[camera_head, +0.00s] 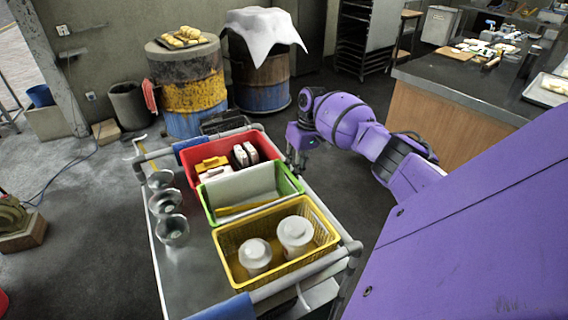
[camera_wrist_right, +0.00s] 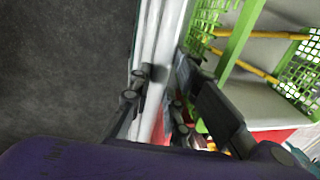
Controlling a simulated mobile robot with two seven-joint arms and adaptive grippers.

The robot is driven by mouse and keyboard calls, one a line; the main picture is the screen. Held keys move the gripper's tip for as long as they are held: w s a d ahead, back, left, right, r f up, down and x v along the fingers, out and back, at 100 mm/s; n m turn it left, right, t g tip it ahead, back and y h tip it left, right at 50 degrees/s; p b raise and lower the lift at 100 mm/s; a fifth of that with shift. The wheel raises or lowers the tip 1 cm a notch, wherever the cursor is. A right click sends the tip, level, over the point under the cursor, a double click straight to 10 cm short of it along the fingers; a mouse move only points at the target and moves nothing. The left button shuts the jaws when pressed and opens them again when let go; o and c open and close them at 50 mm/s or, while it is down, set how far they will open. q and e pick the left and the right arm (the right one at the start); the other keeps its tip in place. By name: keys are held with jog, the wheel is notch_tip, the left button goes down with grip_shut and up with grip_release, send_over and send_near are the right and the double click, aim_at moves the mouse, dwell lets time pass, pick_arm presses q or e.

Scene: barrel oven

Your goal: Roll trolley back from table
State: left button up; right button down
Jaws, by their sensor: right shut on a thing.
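The metal trolley (camera_head: 196,268) stands in the middle of the head view, with blue sleeves on its end bars. It carries a red crate (camera_head: 262,143), a green crate (camera_head: 294,183) and a yellow crate (camera_head: 327,243). Several steel bowls (camera_head: 166,202) stand along its left side. My right gripper (camera_head: 297,160) reaches the trolley's right side beside the red and green crates. In the right wrist view its fingers (camera_wrist_right: 158,92) are on both sides of the pale side rail (camera_wrist_right: 152,50), shut on it. My left gripper is not in view.
Two barrels (camera_head: 192,95) (camera_head: 262,84) stand behind the trolley, one with a tray of bread and one under a white cloth. A counter (camera_head: 455,110) stands to the right. The floor (camera_head: 85,235) left of the trolley is mostly clear, with a cable on it.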

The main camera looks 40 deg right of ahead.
jog(key=s+d+b, duration=0.1)
jog(key=d, duration=0.4)
jog(key=shift+s+d, duration=0.35)
jog(key=shift+d, duration=0.05)
jog(key=shift+f, duration=0.1)
jog(key=c, duration=1.6)
grip_release()
jog(key=shift+c, duration=0.2)
notch_tip(320, 180, up, 12)
jog(key=d, duration=0.2)
jog(key=shift+s, duration=0.25)
jog(key=shift+d+f, duration=0.1)
